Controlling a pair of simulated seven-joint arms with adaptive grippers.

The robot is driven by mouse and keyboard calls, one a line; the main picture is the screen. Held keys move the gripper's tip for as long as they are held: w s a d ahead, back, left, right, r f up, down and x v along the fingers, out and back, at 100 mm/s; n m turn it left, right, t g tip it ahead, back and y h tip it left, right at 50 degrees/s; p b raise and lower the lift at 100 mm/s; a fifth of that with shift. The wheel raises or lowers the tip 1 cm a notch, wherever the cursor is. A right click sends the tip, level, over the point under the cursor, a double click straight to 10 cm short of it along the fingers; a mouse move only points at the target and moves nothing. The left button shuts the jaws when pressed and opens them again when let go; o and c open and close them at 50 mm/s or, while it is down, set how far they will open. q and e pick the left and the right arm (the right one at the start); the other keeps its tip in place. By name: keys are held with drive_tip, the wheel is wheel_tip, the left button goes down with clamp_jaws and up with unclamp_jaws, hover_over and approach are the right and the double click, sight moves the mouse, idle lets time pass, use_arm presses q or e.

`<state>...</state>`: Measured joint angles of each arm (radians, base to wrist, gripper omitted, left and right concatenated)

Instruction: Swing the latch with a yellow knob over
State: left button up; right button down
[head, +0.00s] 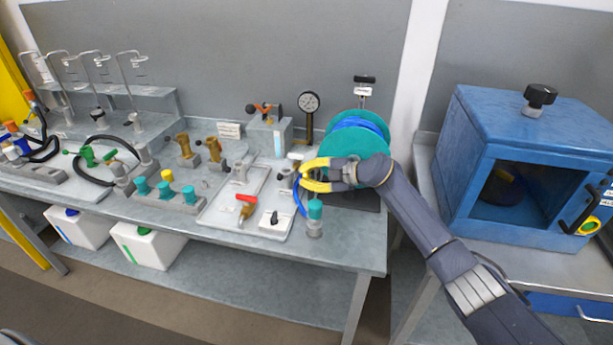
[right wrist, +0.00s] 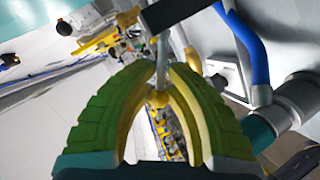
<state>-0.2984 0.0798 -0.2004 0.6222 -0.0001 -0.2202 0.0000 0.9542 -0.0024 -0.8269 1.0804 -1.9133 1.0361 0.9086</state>
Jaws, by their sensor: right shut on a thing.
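My right gripper (head: 306,176) reaches in from the right over the bench, its yellow fingers shut low beside the teal hose reel. In the right wrist view, the same gripper (right wrist: 160,84) has its two green and yellow fingers around a small yellow knob (right wrist: 158,99) on a thin grey rod. This looks like the latch's knob. In the head view the fingers hide the knob, and I cannot tell how far the latch is swung. My left gripper is not in view.
The teal reel (head: 357,136) with blue hose stands right behind the gripper. A teal-capped fitting (head: 315,211) is just in front of it. A grey tray (head: 218,215) holds a red-handled valve (head: 246,203). A blue cabinet (head: 478,150) stands at the right.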

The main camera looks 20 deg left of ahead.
drive_tip(key=c, duration=1.5)
unclamp_jaws()
drive_tip(key=shift+w+d+r, duration=0.1)
drive_tip(key=shift+d, duration=0.15)
drive_tip(key=shift+c, duration=0.2)
drive_tip(key=shift+o, duration=0.9)
drive_tip(key=shift+a, duration=0.1)
drive_tip(key=v, duration=1.2)
